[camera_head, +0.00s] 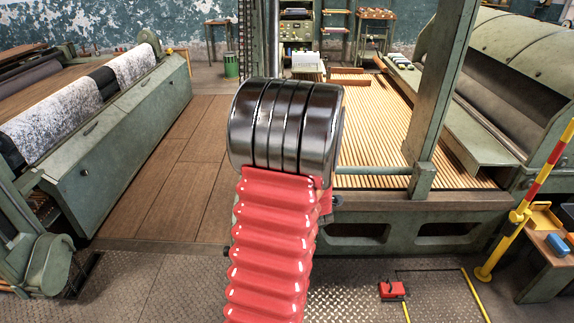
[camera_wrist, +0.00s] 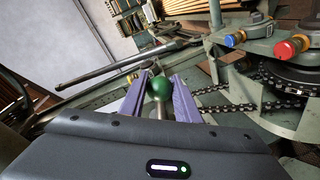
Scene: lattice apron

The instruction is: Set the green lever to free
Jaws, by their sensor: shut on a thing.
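The green lever (camera_wrist: 159,88) shows in the wrist view as a round green knob on a pale metal stem. My gripper (camera_wrist: 154,92) has its two purple fingers on either side of the knob, shut on it. The stem runs down behind the dark edge of my gripper body. The lever's base and any markings for its positions are hidden. In the head view my own red-sleeved arm fills the middle, and neither the lever nor the gripper shows there.
In the wrist view a chain (camera_wrist: 225,106) and a sprocket lie to the right, near a blue knob (camera_wrist: 235,39) and a red knob (camera_wrist: 291,46). A long metal bar (camera_wrist: 120,66) lies to the left. In the head view a yellow and red post (camera_head: 519,215) stands at right.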

